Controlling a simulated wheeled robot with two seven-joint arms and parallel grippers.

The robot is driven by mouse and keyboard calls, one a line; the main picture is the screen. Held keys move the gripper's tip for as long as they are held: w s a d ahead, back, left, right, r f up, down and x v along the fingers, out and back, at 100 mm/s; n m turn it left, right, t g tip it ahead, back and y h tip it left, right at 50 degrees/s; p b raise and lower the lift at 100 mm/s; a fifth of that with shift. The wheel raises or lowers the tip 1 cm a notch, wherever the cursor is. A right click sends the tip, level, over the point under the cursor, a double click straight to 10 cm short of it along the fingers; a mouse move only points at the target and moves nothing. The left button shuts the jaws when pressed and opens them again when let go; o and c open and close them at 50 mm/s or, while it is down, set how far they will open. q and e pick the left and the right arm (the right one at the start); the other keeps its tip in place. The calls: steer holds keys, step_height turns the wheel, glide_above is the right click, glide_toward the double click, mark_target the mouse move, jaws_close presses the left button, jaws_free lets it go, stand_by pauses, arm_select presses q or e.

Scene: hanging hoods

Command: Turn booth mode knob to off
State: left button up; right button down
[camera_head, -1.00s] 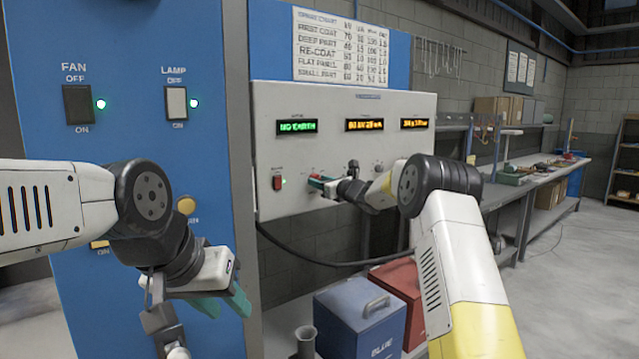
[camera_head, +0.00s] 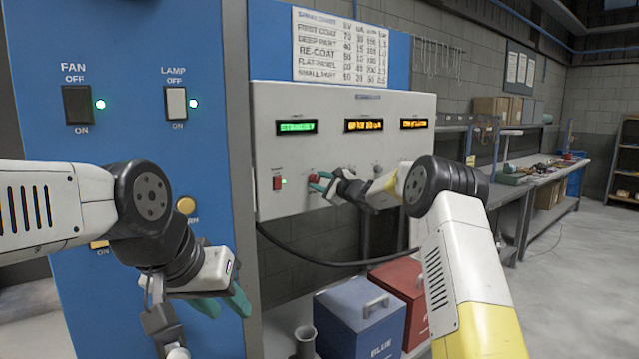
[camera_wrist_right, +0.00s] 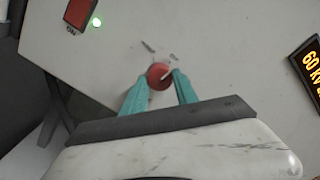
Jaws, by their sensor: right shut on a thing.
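A red round knob (camera_head: 313,177) is on the white control panel (camera_head: 400,190); no label on it can be read as booth mode. My right gripper (camera_head: 321,184) is at this knob. In the right wrist view its teal fingertips (camera_wrist_right: 160,78) close on either side of the red knob (camera_wrist_right: 158,72), which has a pale pointer mark. My left gripper (camera_head: 222,300) hangs open and empty in front of the blue cabinet (camera_head: 130,30). A yellow round part (camera_head: 186,206) shows on the cabinet, partly behind my left arm. Much of the lower cabinet is hidden by that arm.
The FAN switch (camera_head: 77,104) and LAMP switch (camera_head: 176,103) have lit green lights. A red rocker switch (camera_head: 277,183) sits left of the knob. A green display (camera_head: 297,127) seems to read STANDBY. Blue (camera_head: 355,310) and red (camera_head: 400,285) boxes stand below.

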steer(key=shift+f+n, duration=0.1)
steer(key=shift+n, duration=0.5)
steer(key=c, duration=0.9)
jaws_free()
steer(key=shift+c, duration=0.2)
steer(key=v, duration=0.7)
steer(key=shift+s+d, duration=0.25)
steer(key=shift+s, duration=0.05)
